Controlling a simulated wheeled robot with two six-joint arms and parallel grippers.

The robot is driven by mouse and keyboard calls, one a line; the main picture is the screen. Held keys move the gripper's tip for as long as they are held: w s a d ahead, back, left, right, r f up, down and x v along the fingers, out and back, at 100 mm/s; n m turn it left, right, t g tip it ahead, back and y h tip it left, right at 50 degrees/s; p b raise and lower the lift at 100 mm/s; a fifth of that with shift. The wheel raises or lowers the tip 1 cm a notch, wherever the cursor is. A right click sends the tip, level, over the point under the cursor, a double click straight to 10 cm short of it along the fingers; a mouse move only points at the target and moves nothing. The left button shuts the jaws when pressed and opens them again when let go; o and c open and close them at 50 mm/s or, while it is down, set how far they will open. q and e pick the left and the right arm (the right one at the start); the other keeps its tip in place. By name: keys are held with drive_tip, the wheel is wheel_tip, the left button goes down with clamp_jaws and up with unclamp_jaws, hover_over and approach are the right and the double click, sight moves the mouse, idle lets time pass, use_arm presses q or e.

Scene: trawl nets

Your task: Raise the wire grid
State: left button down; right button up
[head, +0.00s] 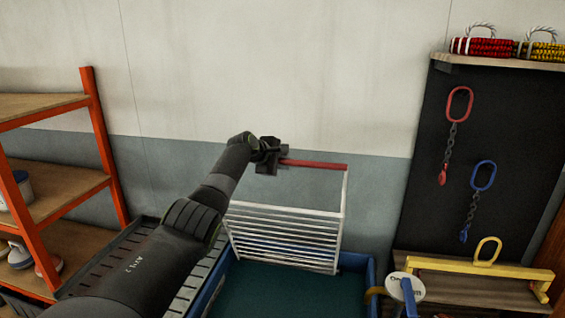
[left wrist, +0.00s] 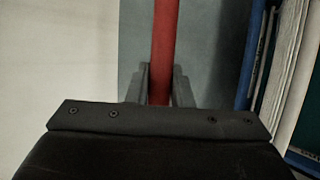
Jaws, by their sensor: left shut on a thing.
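The white wire grid (head: 285,236) hangs tilted above the blue tub (head: 371,280) in the head view, its lower edge close to the tub's rim. A red handle bar (head: 318,164) runs across its top, joined to the grid by a white upright at the right. My left gripper (head: 277,160) is shut on the left part of the red bar. In the left wrist view the red bar (left wrist: 165,45) passes between the two dark fingers (left wrist: 159,88). Whether the grid's lower edge touches the tub is hard to tell. My right gripper is not in view.
An orange shelf rack (head: 105,150) stands at the left. At the right, a dark board (head: 490,130) holds a red chain sling (head: 459,105) and a blue one (head: 483,177). A yellow beam (head: 470,265) sits below. Open wall lies behind the grid.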

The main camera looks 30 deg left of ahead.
use_arm(q)
drive_tip(key=shift+f, duration=0.2)
drive_tip(key=c, duration=1.5)
unclamp_jaws()
drive_tip(key=shift+o, duration=1)
drive_tip(key=shift+w, duration=0.1)
drive_tip(key=shift+r, duration=0.1)
drive_tip(key=shift+b+v, duration=0.3)
drive_tip(key=shift+v, duration=1.05)
drive_tip(key=b+v, duration=0.5)
drive_tip(key=v, duration=0.9)
drive_tip(key=shift+s+r, duration=0.2)
drive_tip(key=shift+s, duration=0.05)
drive_tip(key=shift+a, duration=0.1)
